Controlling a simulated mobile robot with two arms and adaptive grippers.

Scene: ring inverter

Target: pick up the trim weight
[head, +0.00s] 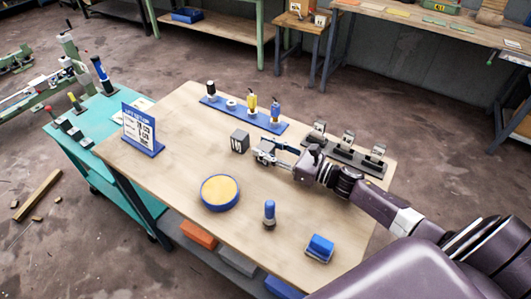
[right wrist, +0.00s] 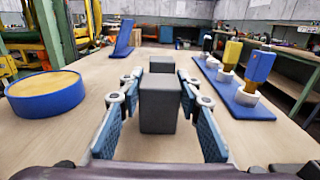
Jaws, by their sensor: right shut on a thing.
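A plain dark grey block, seemingly the trim weight (right wrist: 160,105), stands upright between the blue-padded fingers of my right gripper (right wrist: 160,125) in the right wrist view. My right gripper is shut on it, low over the wooden table. In the head view the right gripper (head: 265,152) reaches in from the right, and its fingers partly hide the held block. A second dark block (head: 240,141) with pale marks stands just beyond the fingertips; it also shows behind the held block in the right wrist view (right wrist: 162,64). My left gripper is not in view.
A blue rack (head: 262,124) with several upright pieces lies beyond the gripper. A black rack (head: 345,157) stands behind my right arm. A round blue-rimmed pad (head: 220,192), a blue-topped cylinder (head: 269,212), a blue box (head: 319,248) and a sign (head: 140,130) stand on the table (head: 180,150).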

